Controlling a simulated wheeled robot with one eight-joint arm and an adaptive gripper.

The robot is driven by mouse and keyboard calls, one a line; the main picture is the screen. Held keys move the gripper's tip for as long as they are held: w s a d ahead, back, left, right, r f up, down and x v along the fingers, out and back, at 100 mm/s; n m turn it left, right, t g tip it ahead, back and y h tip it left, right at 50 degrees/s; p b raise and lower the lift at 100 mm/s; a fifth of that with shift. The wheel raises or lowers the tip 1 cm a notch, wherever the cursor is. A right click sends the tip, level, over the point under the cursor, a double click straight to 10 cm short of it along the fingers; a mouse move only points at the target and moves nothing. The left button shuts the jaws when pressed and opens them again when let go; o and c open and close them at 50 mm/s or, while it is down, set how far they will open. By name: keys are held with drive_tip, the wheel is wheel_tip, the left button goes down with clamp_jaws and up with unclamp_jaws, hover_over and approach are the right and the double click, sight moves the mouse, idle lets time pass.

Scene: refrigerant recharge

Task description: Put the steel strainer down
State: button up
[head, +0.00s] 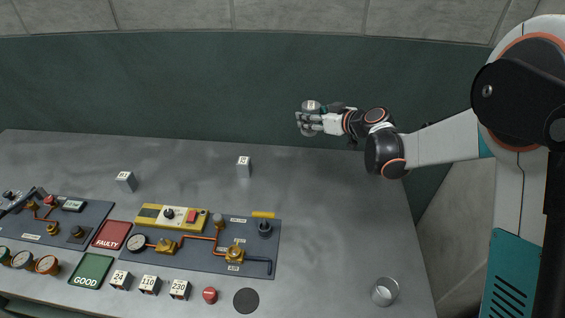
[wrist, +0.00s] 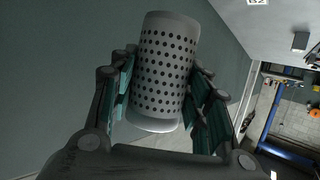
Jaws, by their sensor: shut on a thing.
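The steel strainer (wrist: 167,75) is a light grey cylinder with rows of dark holes, seen large in the wrist view. My gripper (wrist: 165,90) is shut on it, with fingers on both sides of the cylinder. In the head view my gripper (head: 309,122) is at the back of the table, in front of the green wall panel.
The grey table (head: 330,210) is clear in its middle and right. A clear glass (head: 384,291) stands at the front right. A dark disc (head: 246,301) and red knob (head: 210,295) lie in front of the piping panel (head: 262,240). Small blocks (head: 243,167) stand behind the panel.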

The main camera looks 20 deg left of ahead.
wheel_tip(320, 180, down, 19)
drive_tip(key=b, duration=0.4)
drive_tip(key=shift+f, duration=0.15)
drive_tip(key=shift+f+b, duration=0.15)
drive_tip(key=shift+b, duration=0.25)
drive_tip(key=o, duration=1.2)
drive_tip(key=shift+d+r, duration=0.2)
drive_tip(key=shift+r, duration=0.1)
drive_tip(key=p+v, duration=0.2)
drive_tip(key=v, duration=0.9)
drive_tip(key=shift+s+d, duration=0.25)
drive_tip(key=shift+r, duration=0.2)
